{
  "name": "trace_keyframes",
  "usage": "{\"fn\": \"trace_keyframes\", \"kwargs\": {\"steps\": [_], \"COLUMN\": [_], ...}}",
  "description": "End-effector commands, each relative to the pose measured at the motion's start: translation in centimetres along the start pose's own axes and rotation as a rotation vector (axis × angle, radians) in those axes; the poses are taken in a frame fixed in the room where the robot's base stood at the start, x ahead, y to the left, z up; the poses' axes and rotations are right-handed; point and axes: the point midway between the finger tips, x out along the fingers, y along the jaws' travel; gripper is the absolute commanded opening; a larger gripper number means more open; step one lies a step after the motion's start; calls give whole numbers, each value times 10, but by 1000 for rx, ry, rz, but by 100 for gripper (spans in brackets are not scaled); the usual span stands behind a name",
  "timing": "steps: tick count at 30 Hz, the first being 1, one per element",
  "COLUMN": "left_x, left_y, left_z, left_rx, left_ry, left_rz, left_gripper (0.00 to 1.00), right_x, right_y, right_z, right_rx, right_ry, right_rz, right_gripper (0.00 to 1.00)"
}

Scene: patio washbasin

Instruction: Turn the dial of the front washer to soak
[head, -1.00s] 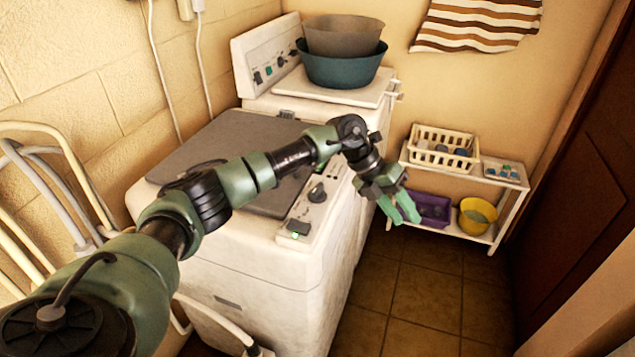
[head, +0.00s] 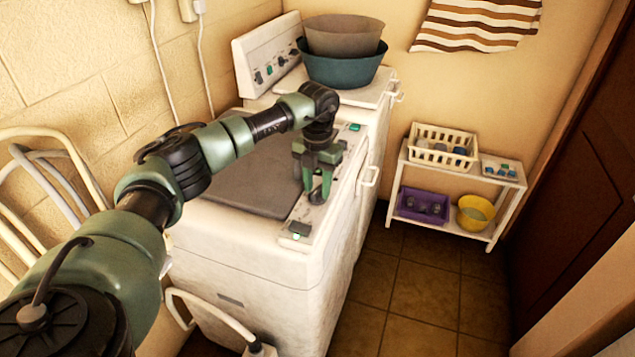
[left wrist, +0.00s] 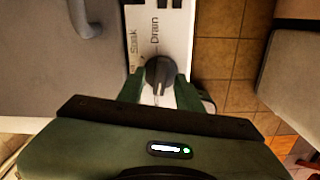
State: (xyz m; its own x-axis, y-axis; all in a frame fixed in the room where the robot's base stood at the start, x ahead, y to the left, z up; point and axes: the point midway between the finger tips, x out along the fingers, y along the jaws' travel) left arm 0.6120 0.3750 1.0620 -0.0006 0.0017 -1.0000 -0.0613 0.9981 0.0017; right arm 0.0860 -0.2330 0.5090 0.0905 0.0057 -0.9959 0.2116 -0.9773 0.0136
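The front washer (head: 265,262) is a worn white machine with a grey lid. Its dark round dial (head: 316,197) sits on the control strip at the right, partly hidden by my fingers. My left gripper (head: 317,187) points down over the dial. In the left wrist view, the dial (left wrist: 158,72) lies between the two green fingertips, which are apart with small gaps visible beside it. The labels "Soak" (left wrist: 133,40) and "Drain" (left wrist: 155,30) show beyond the dial. I cannot tell its exact setting. My right gripper is not in view.
A second washer behind bears a teal basin (head: 340,70) with a grey-brown one inside. A white shelf (head: 460,172) at the right holds a basket, a purple crate and a yellow bucket. Tiled floor (head: 410,290) is clear. White tubular frames stand at the left.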

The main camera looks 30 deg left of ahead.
Motion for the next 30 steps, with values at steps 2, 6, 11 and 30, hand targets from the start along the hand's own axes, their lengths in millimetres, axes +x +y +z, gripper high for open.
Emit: {"fn": "trace_keyframes", "kwargs": {"steps": [2, 6, 11, 30], "left_x": [2, 3, 3, 3], "left_y": [0, 0, 0, 0], "left_z": [0, 0, 0, 1], "left_rx": [0, 0, 0, 139], "left_ry": [-1, -1, -1, -2], "left_rz": [0, -1, -1, -2], "left_gripper": [35, 35, 10, 0], "right_x": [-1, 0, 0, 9], "right_y": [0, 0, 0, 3], "right_z": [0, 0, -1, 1], "right_rx": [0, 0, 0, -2], "right_ry": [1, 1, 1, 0], "right_rz": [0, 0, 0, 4], "right_gripper": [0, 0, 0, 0]}}
